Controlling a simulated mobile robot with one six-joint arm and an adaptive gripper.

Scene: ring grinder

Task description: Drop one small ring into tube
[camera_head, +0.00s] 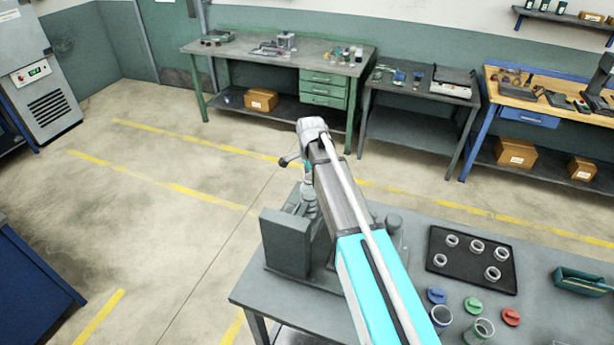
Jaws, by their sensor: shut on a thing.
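Several small grey metal rings (477,247) stand in two rows on a black tray (458,267) at the right of the near table. The front row has a bare place between its two rings. My gripper (308,208) is at the left, beside a grey machine (285,245) at the table's left end, away from the tray. It is shut on a small ring, but my arm and the machine hide the fingertips and the ring. Two open cylindrical containers (480,331) stand at the front of the table; I cannot tell which thing is the tube.
Blue (436,296), green (473,305) and red lids (511,317) lie near the containers. A green bin (583,281) sits at the right. Small grey cylinders (393,224) stand right of my arm. Workbenches (279,57) line the back wall; the floor between is clear.

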